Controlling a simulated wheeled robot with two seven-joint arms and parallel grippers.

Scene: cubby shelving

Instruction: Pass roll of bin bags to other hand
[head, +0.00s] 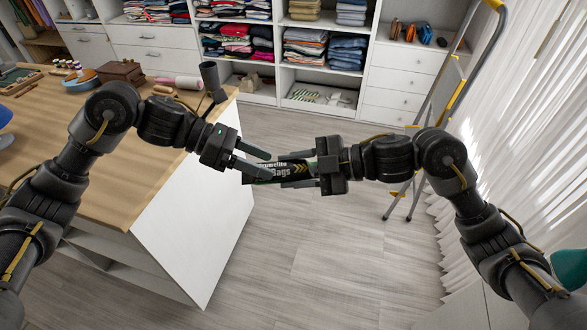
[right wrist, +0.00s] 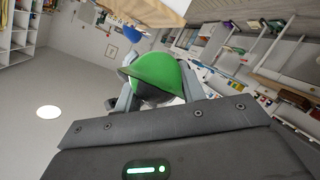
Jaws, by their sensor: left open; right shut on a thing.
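The roll of bin bags (head: 282,170) is a dark roll with pale lettering reading "Bags", held in the air between my two arms in the head view. My right gripper (head: 292,172) is shut on its right part. In the right wrist view the roll's green end (right wrist: 158,70) shows between the fingers. My left gripper (head: 268,166) is open, coming in from the left. Its fingers overlap the roll's left part in the head view; I cannot tell whether they touch it. The fingers partly hide the roll.
A wooden-topped counter (head: 120,180) with a white side stands at left, with several items on it. Cubby shelving (head: 277,92) with folded clothes is at the back. A stepladder (head: 425,120) and white curtains (head: 500,130) are at right. The floor (head: 330,255) below is clear.

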